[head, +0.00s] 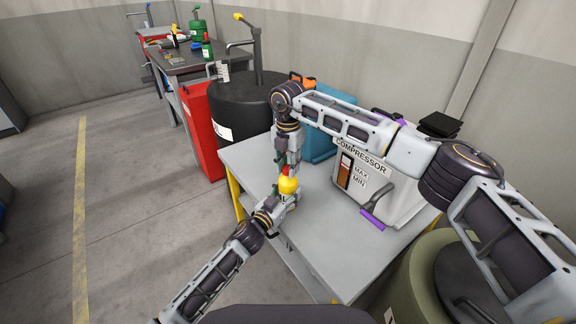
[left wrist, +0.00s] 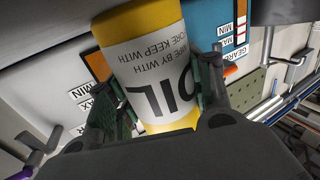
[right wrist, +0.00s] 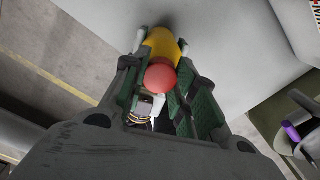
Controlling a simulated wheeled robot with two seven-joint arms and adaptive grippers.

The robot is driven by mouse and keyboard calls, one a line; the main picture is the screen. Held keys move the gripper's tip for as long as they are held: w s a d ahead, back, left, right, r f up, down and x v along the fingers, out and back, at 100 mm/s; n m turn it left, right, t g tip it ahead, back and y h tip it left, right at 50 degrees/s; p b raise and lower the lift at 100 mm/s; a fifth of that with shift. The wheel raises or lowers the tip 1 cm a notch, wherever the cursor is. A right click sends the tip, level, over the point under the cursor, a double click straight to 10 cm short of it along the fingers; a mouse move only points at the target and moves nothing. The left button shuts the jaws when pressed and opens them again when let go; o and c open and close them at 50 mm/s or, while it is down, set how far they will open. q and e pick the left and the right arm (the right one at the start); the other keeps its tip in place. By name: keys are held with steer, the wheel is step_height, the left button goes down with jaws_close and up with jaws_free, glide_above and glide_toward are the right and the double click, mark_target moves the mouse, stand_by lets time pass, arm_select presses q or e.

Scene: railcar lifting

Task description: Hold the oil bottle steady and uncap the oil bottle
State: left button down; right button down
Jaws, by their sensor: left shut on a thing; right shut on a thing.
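The yellow oil bottle (head: 288,186) is at the left part of the grey table. In the left wrist view the bottle (left wrist: 139,22) has a white OIL label and sits between the fingers of my left gripper (left wrist: 160,95), which is shut on its body. My right gripper (head: 286,172) comes from above. In the right wrist view its fingers (right wrist: 165,90) are shut around the red cap (right wrist: 160,78), at the top of the yellow bottle (right wrist: 165,44). I cannot tell whether the cap is still joined to the bottle.
The compressor (head: 362,182) with a purple-handled lever (head: 372,218) stands on the table (head: 318,238) to the right. A black drum (head: 240,112) and a red cabinet (head: 203,130) stand behind. A workbench (head: 188,57) is farther back. The floor at left is clear.

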steer(key=n, duration=2)
steer(key=shift+r, duration=0.1)
steer(key=n, duration=0.7)
steer(key=shift+n, duration=0.4)
steer(key=n, duration=0.3)
